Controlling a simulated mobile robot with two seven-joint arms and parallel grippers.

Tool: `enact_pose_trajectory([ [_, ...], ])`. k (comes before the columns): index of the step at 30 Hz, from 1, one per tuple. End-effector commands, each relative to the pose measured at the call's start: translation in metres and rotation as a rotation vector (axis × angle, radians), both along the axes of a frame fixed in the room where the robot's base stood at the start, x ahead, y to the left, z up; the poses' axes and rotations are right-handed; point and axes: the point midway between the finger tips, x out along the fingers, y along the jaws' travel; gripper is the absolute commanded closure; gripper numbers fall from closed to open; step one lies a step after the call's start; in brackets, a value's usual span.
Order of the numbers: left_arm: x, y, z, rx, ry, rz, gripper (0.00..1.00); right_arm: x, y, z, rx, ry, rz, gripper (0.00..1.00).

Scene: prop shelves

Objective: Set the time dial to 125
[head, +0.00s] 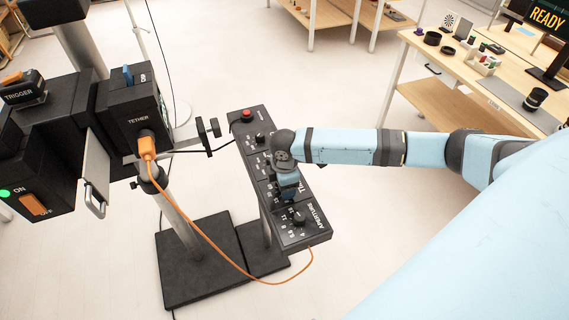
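The black control panel (322,239) stands on a pole in the middle of the head view, with several knobs and white markings. Its aperture dial (299,217) is at the near end, below the label APERTURE. The time dial is in the middle section, hidden behind my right gripper; only the start of a label beginning with T shows beside it. My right gripper (288,187) is over that section and points down at the panel. Its fingertips are hidden, so I cannot tell whether they touch or hold the dial. My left gripper is not in view.
A red button (247,115) is at the panel's far end. At left stands a black device (133,105) labelled TETHER, with an orange cable (197,224) hanging past the panel's near end. A wooden table (412,38) with props and a READY screen (547,17) is at upper right.

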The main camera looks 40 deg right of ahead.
Motion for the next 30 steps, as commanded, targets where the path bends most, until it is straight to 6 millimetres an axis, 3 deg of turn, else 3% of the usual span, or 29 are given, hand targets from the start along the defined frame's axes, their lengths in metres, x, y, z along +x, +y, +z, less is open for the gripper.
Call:
enact_pose_trajectory([
  [4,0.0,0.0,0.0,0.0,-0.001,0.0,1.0,0.0,0.0,0.006,0.0,-0.001,0.001,0.41],
  [8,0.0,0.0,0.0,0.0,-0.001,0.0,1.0,0.001,0.0,0.025,0.001,-0.002,0.001,0.41],
  [21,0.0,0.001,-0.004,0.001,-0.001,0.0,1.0,0.0,0.0,0.118,0.0,-0.002,0.001,0.41],
  [30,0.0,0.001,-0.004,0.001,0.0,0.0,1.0,0.0,0.0,0.138,0.0,0.0,0.0,0.41],
])
